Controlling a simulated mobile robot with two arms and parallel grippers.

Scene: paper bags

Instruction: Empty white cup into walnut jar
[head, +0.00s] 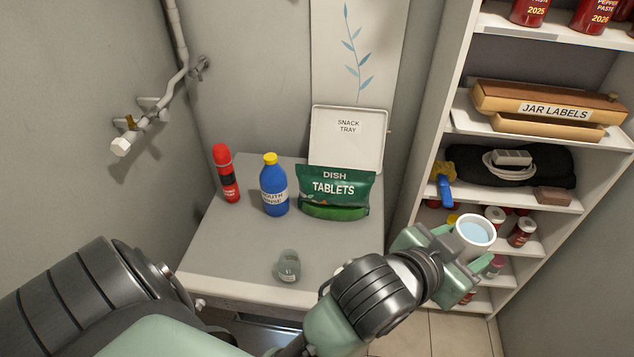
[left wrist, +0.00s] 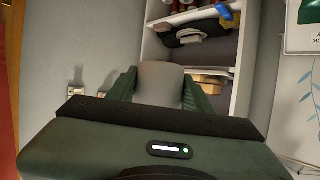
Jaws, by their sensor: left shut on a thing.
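The white cup (head: 474,232) is in my left gripper (head: 452,240), at the right of the head view, in front of the shelf unit. Its mouth faces up toward the head camera and the inside looks light blue. In the left wrist view the cup (left wrist: 160,84) sits between the two green fingers of my left gripper (left wrist: 160,92), which is shut on it. A small grey see-through jar (head: 288,266) with a label stands near the front edge of the table; its label is too small to read, so I cannot tell whether it is the walnut jar. My right gripper is not in view.
On the table (head: 235,240) stand a red spray can (head: 226,175), a blue bottle (head: 273,185), a green dish tablets bag (head: 335,190) and an upright snack tray (head: 370,150). The shelf unit (head: 425,165) holds a jar labels box (head: 548,105) and several jars.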

